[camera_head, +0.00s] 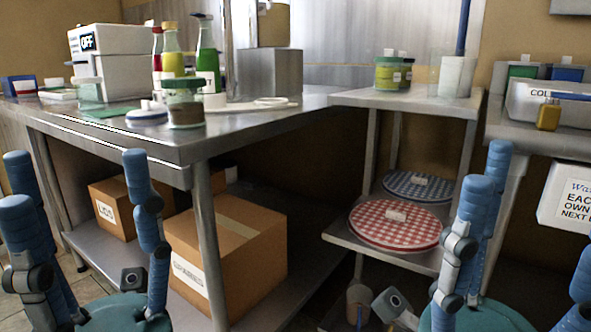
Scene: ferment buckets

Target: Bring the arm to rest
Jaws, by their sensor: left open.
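My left gripper (76,180) is at the lower left, with its blue fingers pointing up and spread wide apart above a teal palm. It is open and nothing is between its fingers. My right gripper (530,210) is at the lower right, also with blue fingers up and spread around a teal palm. It looks open and empty, though it is partly cut off by the picture's edge. Both grippers appear in front of the steel tables, and neither is seen holding anything.
A steel table (190,140) carries bottles (207,60), a jar (185,104) and a white machine (110,60). Cardboard boxes (230,240) stand on its lower shelf. Red checked discs (395,235) and blue ones (418,186) lie on side shelves. A steel container (530,100) stands at right.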

